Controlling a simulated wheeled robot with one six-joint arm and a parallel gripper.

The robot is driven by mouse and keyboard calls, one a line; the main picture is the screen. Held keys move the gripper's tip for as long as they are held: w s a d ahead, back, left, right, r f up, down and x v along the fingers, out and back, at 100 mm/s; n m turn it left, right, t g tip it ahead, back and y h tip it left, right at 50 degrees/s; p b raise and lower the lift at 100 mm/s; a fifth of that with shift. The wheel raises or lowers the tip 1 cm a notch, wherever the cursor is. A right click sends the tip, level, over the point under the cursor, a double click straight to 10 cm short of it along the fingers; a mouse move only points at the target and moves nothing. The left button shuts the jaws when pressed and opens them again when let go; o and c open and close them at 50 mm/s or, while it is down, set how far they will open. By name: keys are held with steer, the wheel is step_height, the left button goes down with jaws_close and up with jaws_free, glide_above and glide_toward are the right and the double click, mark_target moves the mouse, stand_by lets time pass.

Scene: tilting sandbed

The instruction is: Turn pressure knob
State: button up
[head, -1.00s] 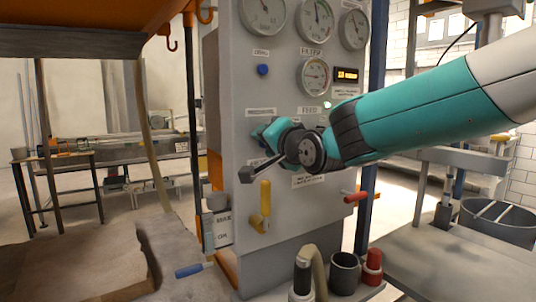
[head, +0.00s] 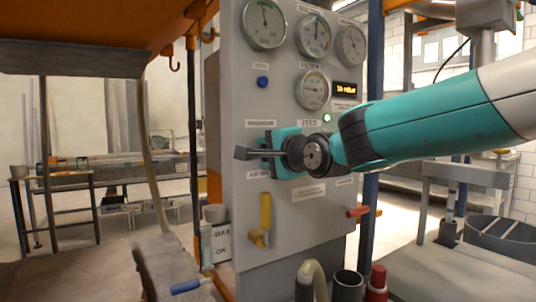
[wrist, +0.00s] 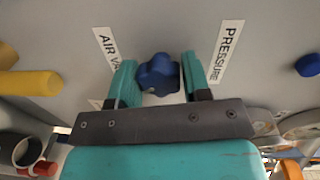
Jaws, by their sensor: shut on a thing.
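The blue lobed pressure knob (wrist: 158,74) sits on the grey panel (head: 315,215), between the PRESSURE label (wrist: 227,52) and the AIR VALVE label (wrist: 108,50) in the wrist view. My gripper (wrist: 158,88) is shut on the knob, with one teal finger on each side of it. In the head view my gripper (head: 284,152) is against the panel and hides the knob. The orange display (head: 346,88) appears to read 16 mbar. A round gauge (head: 313,90) is left of it.
More gauges (head: 264,25) line the panel top. A blue-handled lever (head: 188,286) is low at left.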

steer(key=shift+f, duration=0.1)
steer(key=o, duration=0.9)
steer(key=shift+s, duration=0.1)
steer(key=b+v, duration=0.3)
steer(key=v, duration=1.4)
steer(key=shift+s+b, duration=0.1)
steer(key=shift+b, duration=0.2)
